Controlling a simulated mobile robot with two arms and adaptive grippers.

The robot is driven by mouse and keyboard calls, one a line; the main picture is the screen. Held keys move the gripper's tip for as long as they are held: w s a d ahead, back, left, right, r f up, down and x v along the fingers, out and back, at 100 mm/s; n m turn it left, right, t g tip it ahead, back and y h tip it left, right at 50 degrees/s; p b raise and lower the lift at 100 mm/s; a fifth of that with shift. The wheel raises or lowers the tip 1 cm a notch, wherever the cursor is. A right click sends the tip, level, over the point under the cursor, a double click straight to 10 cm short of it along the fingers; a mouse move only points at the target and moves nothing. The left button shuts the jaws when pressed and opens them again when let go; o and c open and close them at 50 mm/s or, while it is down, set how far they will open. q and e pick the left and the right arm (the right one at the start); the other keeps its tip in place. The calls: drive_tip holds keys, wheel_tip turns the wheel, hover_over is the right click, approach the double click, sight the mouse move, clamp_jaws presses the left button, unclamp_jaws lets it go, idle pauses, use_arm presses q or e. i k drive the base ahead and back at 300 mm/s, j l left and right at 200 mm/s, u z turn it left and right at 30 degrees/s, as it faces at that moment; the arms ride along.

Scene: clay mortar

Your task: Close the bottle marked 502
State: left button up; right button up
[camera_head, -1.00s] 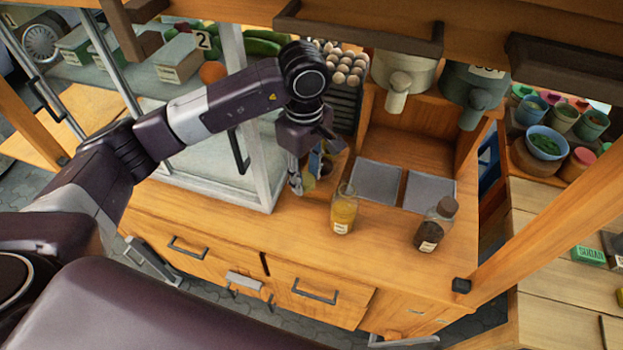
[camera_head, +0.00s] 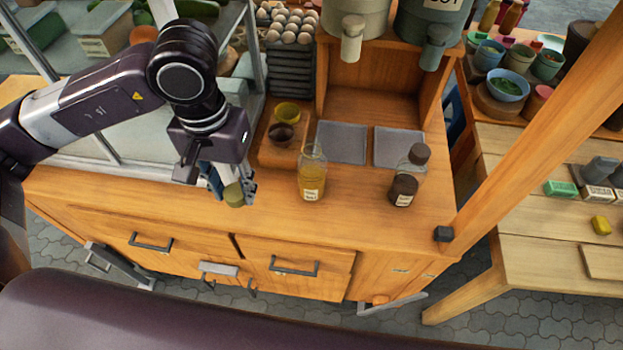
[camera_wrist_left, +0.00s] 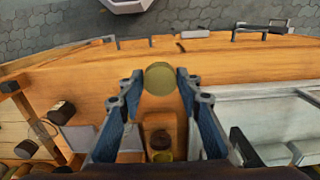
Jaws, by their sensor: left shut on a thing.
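My left gripper (camera_head: 233,192) is shut on a round olive-yellow cap (camera_head: 233,194), held above the counter near its front edge. In the left wrist view the cap (camera_wrist_left: 160,78) sits between the two blue-grey fingertips. To its right in the head view stands an uncapped clear bottle (camera_head: 312,178) with yellow liquid and a white label. Farther right stands a bottle with a brown cap (camera_head: 409,176), dark contents and a white label. Both bottles are upright. The label markings are too small to read, so I cannot tell which is 502. My right gripper is not in view.
A wooden block (camera_head: 270,150) behind the gripper carries a yellow round piece (camera_head: 287,112) and a dark brown one (camera_head: 281,133). Two grey mats (camera_head: 342,141) lie behind the bottles. An egg stack (camera_head: 290,60) and a wooden post (camera_head: 530,130) stand nearby. The counter front is clear.

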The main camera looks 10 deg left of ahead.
sight(312, 162)
drive_tip(key=k+l+u, duration=0.1)
drive_tip(key=l+u, duration=0.2)
drive_tip(key=k+l+u, duration=0.15)
drive_tip(key=u, duration=0.15)
drive_tip(key=k+l+u, duration=0.2)
drive_tip(key=i+j+z, duration=0.15)
drive_tip(key=i+l, duration=0.05)
